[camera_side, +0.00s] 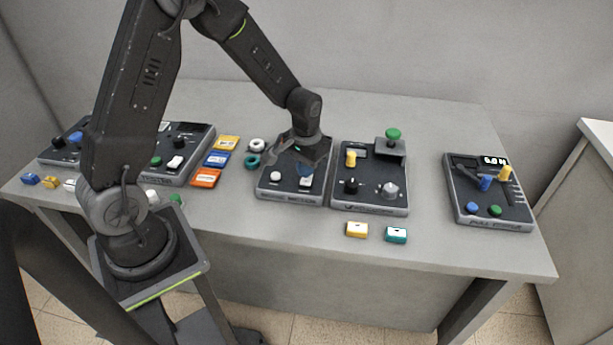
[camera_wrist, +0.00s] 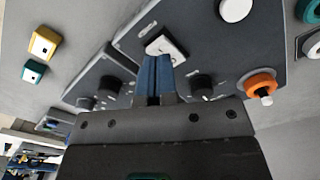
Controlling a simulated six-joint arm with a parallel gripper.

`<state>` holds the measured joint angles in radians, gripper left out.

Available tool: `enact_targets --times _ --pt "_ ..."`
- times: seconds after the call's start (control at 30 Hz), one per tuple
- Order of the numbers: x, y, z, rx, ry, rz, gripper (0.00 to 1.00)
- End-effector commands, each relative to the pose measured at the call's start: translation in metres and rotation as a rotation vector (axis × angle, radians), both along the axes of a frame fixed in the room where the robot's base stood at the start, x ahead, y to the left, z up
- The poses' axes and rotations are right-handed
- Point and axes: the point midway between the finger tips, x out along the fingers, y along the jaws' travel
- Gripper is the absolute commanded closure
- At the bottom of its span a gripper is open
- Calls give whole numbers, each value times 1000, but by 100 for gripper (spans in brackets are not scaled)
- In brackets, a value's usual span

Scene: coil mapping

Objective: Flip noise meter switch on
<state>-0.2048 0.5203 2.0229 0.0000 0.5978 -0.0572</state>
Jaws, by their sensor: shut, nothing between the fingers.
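The noise meter (camera_side: 290,197) is a dark panel with a light grey edge, under my gripper in the side view. It also fills the upper right of the wrist view (camera_wrist: 205,52). Its white rocker switch (camera_side: 306,181) sits at the panel's front right and shows in the wrist view (camera_wrist: 166,45) just beyond my fingertips. My gripper (camera_side: 305,170) is shut and empty. Its blue fingers (camera_wrist: 154,60) point down at the switch, very close to it; I cannot tell whether they touch. My wrist hides the back of the panel in the side view.
A round white button (camera_side: 275,176) is left of the switch. A panel with knobs and a green-topped post (camera_side: 394,134) stands close on the right. Yellow (camera_side: 356,230) and teal (camera_side: 396,235) blocks lie in front. A further panel (camera_side: 490,215) is far right.

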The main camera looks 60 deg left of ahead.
Motion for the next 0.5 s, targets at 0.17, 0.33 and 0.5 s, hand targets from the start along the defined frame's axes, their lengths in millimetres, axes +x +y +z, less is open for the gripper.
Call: enact_targets --times 0.17,0.33,0.5 --pt "0 0 -3 0 1 0 100" --pt "0 0 -6 0 1 0 100" --pt "0 0 -8 -1 2 0 100"
